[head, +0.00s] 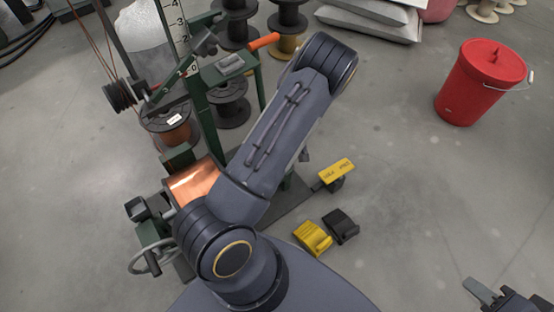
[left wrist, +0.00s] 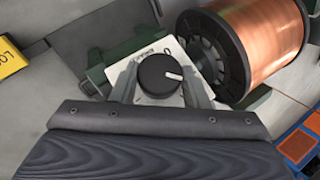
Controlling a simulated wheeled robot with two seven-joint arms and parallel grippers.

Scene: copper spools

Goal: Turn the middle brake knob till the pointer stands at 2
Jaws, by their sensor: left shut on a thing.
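The black round brake knob (left wrist: 157,76) sits on a pale dial plate (left wrist: 145,51) in the left wrist view. Its white pointer mark faces right in that picture. A 0 and small lettering show above the knob; the number at the pointer is not readable. My left gripper (left wrist: 162,92) has a finger on each side of the knob and is shut on it. In the head view my left arm hides this gripper and the knob. My right gripper (head: 508,294) is at the bottom right edge of the head view, partly cut off, its fingers apart and empty.
A copper spool (head: 192,182) on the green stand lies close beside the knob; it also shows in the left wrist view (left wrist: 262,38). A red bucket (head: 478,88) stands farther off.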

